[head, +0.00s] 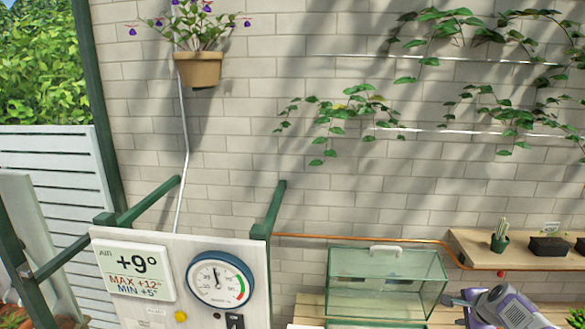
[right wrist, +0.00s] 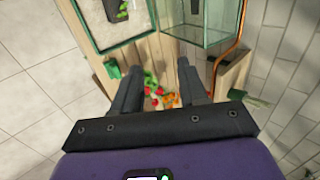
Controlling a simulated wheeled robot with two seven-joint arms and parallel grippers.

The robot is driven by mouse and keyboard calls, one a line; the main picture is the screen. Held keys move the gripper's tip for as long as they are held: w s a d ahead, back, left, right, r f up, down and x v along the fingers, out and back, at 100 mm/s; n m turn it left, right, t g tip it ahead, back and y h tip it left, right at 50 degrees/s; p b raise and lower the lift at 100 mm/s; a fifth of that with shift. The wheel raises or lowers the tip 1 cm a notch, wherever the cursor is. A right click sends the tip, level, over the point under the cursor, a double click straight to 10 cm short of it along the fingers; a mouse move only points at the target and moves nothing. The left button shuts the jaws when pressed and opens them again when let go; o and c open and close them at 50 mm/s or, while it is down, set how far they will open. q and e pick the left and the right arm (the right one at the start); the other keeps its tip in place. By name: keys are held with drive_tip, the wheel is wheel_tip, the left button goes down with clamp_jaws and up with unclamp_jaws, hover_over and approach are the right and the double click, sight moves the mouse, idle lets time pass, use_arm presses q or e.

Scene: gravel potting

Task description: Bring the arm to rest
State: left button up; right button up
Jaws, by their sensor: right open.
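My right gripper (head: 456,304) is at the lower right in the head view, just right of the glass tank. Its purple wrist shows there, and only part of the grey fingers can be seen. In the right wrist view the right gripper (right wrist: 160,68) has its two dark fingers spread apart with nothing held between them. Small red, orange and green items (right wrist: 163,98) show beyond and between the fingers, on or near the wooden bench; what they are is too small to tell. My left gripper is not in view.
The glass tank (head: 387,284) with a pale handle stands on the wooden bench. A wooden shelf (head: 478,252) holds a cactus (head: 500,236) and small pots. A board with a thermometer display (head: 136,272) and a dial (head: 219,281) stands left.

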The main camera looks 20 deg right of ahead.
drive_tip(key=w+a+f+n+y+b, duration=0.1)
drive_tip(key=w+a+f, duration=0.15)
drive_tip(key=f, duration=0.25)
drive_tip(key=w+a+f+n+g+b, duration=0.1)
drive_tip(key=a+f, duration=0.2)
drive_tip(key=f, duration=0.1)
drive_tip(key=w+a+f+n+y+b, duration=0.1)
drive_tip(key=w+a+f, duration=0.1)
drive_tip(key=f, duration=0.3)
drive_tip(key=s+a+f+n+g+y+b, duration=0.25)
drive_tip(key=a+f+n+b, duration=0.35)
drive_tip(key=a+f, duration=1.5)
use_arm(q)
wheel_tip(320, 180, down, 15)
drive_tip(key=b, duration=0.5)
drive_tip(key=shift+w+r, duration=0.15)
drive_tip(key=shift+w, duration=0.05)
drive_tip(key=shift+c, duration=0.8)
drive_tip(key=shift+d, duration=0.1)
use_arm(e)
drive_tip(key=s+a+f+n+g+y, duration=0.1)
drive_tip(key=s+a+f+n, duration=0.4)
drive_tip(key=a, duration=0.5)
drive_tip(key=s+a+f+n+g+y, duration=0.2)
drive_tip(key=s+a+f+n, duration=0.3)
drive_tip(key=s+a+f, duration=0.5)
drive_tip(key=shift+s+a+f+n, duration=0.25)
drive_tip(key=shift+s+n, duration=0.15)
drive_tip(key=shift+s, duration=0.7)
